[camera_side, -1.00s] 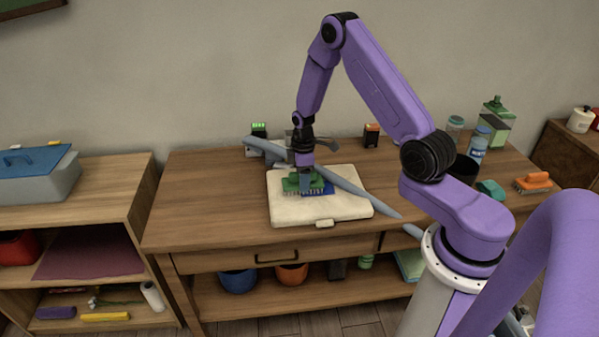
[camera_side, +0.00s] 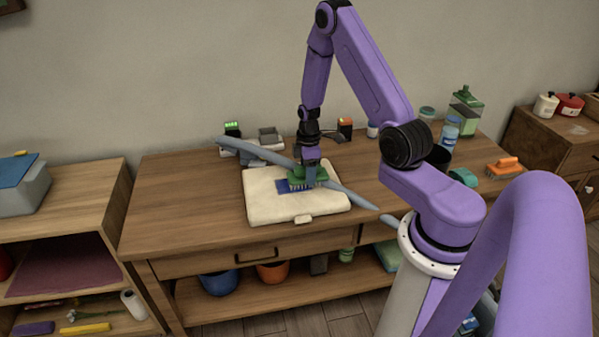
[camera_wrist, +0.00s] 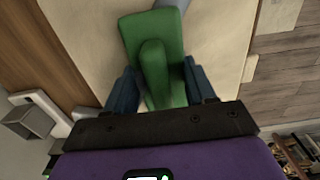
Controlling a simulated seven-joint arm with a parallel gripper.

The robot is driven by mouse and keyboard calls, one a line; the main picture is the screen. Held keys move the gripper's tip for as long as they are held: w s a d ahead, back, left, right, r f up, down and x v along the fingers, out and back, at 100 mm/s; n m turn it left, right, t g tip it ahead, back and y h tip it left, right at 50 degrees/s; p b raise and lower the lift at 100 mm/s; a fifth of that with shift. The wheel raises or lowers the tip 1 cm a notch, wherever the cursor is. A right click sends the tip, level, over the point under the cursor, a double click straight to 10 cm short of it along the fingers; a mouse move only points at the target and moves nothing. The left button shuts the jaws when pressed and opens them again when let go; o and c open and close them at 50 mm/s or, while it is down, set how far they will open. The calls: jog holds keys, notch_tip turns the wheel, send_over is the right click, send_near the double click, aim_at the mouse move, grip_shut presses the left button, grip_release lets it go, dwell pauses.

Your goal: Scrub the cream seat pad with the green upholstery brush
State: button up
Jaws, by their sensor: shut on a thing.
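The cream seat pad (camera_side: 265,205) lies flat on the wooden table and also fills much of the wrist view (camera_wrist: 85,30). My gripper (camera_side: 310,170) is above the pad's right half, shut on the handle of the green upholstery brush (camera_side: 322,177). In the wrist view the two blue-grey fingers of my gripper (camera_wrist: 160,88) flank the raised handle of the green brush (camera_wrist: 150,55). The bristles point down at the pad; contact is hard to tell.
An orange brush (camera_side: 503,167), teal item (camera_side: 463,177) and bottles (camera_side: 449,132) stand right. Small boxes (camera_side: 232,130) are behind. The table's left part is clear.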

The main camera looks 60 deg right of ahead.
jog(key=shift+s+d, duration=0.35)
jog(key=shift+w+a, duration=4)
jog(key=shift+w, duration=0.05)
jog(key=shift+s+d, duration=0.5)
jog(key=shift+d, duration=0.2)
jog(key=shift+s+d, duration=3.45)
jog(key=shift+w+a, duration=3.85)
jog(key=shift+w+a+r, duration=0.1)
jog(key=shift+w+a, duration=0.05)
jog(key=shift+w, duration=0.05)
notch_tip(320, 180, up, 8)
jog(key=shift+s, duration=0.1)
